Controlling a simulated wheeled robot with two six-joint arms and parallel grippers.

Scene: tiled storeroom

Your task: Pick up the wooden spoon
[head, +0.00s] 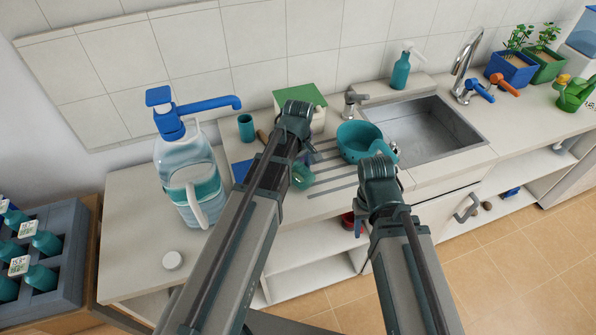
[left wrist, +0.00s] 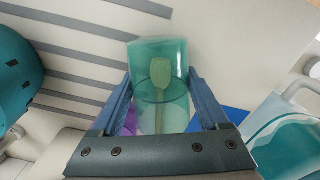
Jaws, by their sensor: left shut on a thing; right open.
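My left gripper (left wrist: 160,105) has its fingers on both sides of a see-through green glass (left wrist: 158,60); the glass also shows in the head view (head: 303,178), low over the counter. Through the glass wall I see a pale spoon-shaped thing, tinted green; I cannot tell whether it is inside or behind. A brown wooden end (head: 262,136), perhaps of the wooden spoon, shows beside a teal cup (head: 246,127); the rest is hidden by my left arm.
A large pump bottle (head: 190,180) stands left of my left arm. A teal bowl (head: 358,141) sits beside the sink (head: 430,128). A green-lidded box (head: 300,97) is at the wall.

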